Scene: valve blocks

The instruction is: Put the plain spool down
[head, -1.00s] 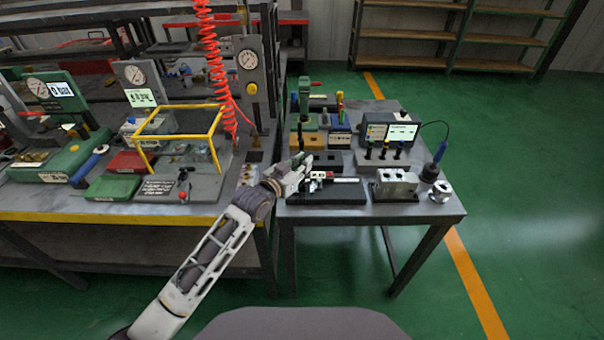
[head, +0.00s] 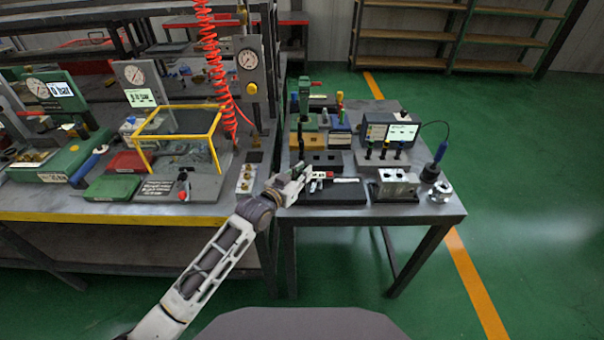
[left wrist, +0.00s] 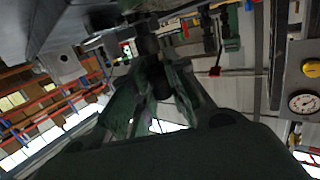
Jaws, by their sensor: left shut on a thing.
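My left gripper (head: 298,178) is over the left part of a black tray (head: 345,195) near the front of the right-hand table. It is shut on a dark, cylinder-like piece, taken to be the plain spool, which shows between the fingers in the left wrist view (left wrist: 159,84). The fingers hide part of it, and its lower end cannot be made out. A silver rod with a red and white part (head: 345,180) lies on the black tray, just right of the fingers. My right gripper is not in view.
A metal valve block (head: 394,187) and a round metal fitting (head: 441,191) stand to the right. A dark block with holes (head: 322,160) and a rack of dark pieces (head: 382,159) stand behind. A small plate with brass fittings (head: 246,180) is on the left bench.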

